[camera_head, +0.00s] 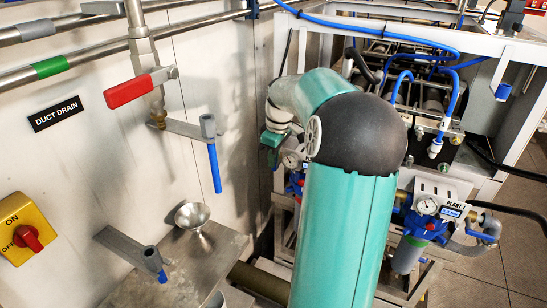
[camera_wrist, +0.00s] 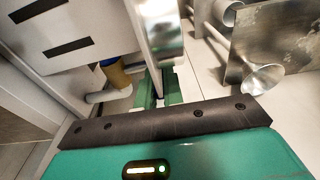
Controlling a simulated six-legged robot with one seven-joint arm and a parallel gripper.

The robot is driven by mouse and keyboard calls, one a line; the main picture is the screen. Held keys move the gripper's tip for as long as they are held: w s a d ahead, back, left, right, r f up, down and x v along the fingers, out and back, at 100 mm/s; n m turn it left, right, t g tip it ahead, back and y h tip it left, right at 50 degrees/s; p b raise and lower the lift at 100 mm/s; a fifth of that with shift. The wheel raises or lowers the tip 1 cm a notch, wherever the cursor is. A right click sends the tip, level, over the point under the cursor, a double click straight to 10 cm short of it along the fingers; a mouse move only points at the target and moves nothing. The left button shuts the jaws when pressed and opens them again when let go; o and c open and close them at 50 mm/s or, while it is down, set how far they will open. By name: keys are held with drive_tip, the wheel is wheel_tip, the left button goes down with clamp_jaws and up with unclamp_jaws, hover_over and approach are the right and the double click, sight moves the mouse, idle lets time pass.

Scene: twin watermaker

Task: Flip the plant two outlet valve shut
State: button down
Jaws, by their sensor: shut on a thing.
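In the wrist view my gripper (camera_wrist: 158,92) has its two green fingers close together, shut on a small thin part between them. That part is mostly hidden, so I cannot tell from its look whether it is the plant two outlet valve handle.
On the left wall are a red-handled valve (camera_head: 128,92), a grey lever with a blue end (camera_head: 213,160) and a yellow switch box (camera_head: 22,230). A metal funnel (camera_head: 192,215) sits on a steel plate (camera_head: 205,262). A white frame (camera_head: 500,45) with blue hoses stands behind.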

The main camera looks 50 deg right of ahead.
drive_tip(key=shift+w+r, duration=0.1)
drive_tip(key=shift+w, duration=0.05)
drive_tip(key=c, duration=1.5)
unclamp_jaws()
drive_tip(key=r, duration=0.4)
drive_tip(key=s+r, duration=0.1)
drive_tip(key=r, duration=0.8)
drive_tip(key=shift+s+d+r, duration=0.2)
drive_tip(key=shift+s+r, duration=0.1)
drive_tip(key=shift+s, duration=0.1)
